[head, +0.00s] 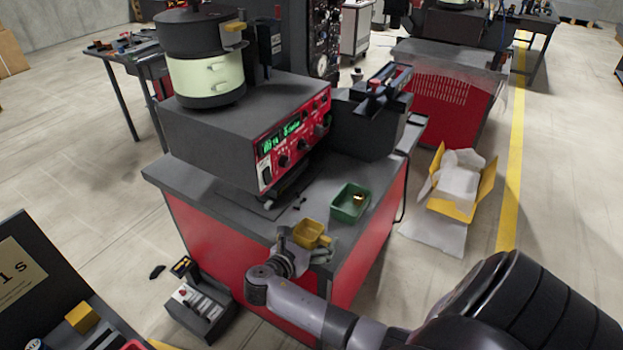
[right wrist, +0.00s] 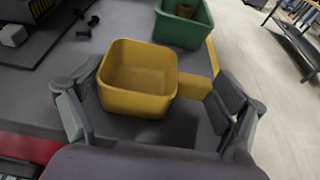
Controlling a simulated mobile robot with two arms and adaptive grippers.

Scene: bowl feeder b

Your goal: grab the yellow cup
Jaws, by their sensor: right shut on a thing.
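The yellow cup (head: 309,233) is a small squarish open-topped container with a stub handle on its right side. It is at the front corner of the grey-topped red bench (head: 220,197), and it also shows in the right wrist view (right wrist: 138,78), where its inside looks empty. My right gripper (head: 305,246) is shut on the cup, with one finger at its left wall and the other by the handle. The cup looks upright; I cannot tell whether it touches the bench top. My left gripper is not in view.
A green bin (head: 350,203) with small brass-coloured contents stands behind the cup. A grey machine with a red control panel (head: 293,138) fills the back of the bench. A few small dark parts lie between. An open yellow box (head: 453,206) is on the floor at right.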

